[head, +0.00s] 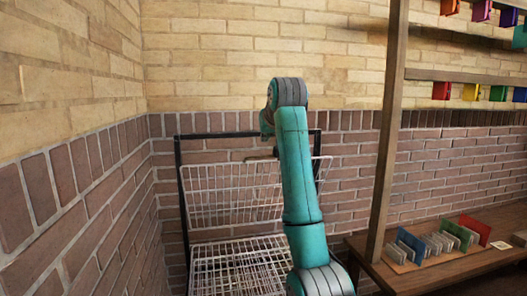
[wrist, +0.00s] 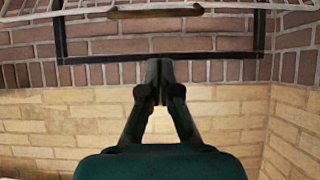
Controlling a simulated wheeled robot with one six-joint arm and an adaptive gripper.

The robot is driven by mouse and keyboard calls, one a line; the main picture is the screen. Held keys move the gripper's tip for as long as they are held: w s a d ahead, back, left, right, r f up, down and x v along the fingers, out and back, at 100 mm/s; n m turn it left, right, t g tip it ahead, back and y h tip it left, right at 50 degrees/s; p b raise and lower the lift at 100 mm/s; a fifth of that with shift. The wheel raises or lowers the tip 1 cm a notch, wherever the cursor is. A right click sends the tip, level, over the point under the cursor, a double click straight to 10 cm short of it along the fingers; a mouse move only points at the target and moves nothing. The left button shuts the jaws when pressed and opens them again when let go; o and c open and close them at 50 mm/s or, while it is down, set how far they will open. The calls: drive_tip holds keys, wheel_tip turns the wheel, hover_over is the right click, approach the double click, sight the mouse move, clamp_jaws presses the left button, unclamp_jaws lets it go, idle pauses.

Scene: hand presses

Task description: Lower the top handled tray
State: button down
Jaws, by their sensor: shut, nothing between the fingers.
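The top handled tray (head: 232,193) is a white wire basket panel, tilted up steeply within a black frame (head: 180,185) in the head view. Its brown handle sits at the upper edge, mostly behind my arm. In the wrist view the handle (wrist: 155,13) crosses the top of the picture, with white wire beside it. My gripper (wrist: 160,68) is shut and empty, its fingertips apart from the handle in the picture and seen against the black frame and brick wall. In the head view my arm hides the fingertips.
A lower white wire tray (head: 238,268) lies flatter below. Brick walls close in behind and at left. At right stand a wooden post (head: 387,130) and a wooden bench (head: 450,268) with coloured cards. Coloured blocks (head: 470,92) line a shelf above.

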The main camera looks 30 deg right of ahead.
drive_tip(key=w+r+x, duration=0.1)
drive_tip(key=x, duration=0.8)
drive_tip(key=shift+s+a+f, duration=0.1)
drive_tip(key=shift+s+f, duration=0.2)
drive_tip(key=shift+s, duration=0.35)
drive_tip(key=shift+s+a+f, duration=0.1)
drive_tip(key=shift+s+f, duration=0.2)
drive_tip(key=shift+s, duration=0.35)
drive_tip(key=shift+s+a+f, duration=0.1)
drive_tip(key=shift+s+f, duration=0.15)
drive_tip(key=shift+s, duration=0.4)
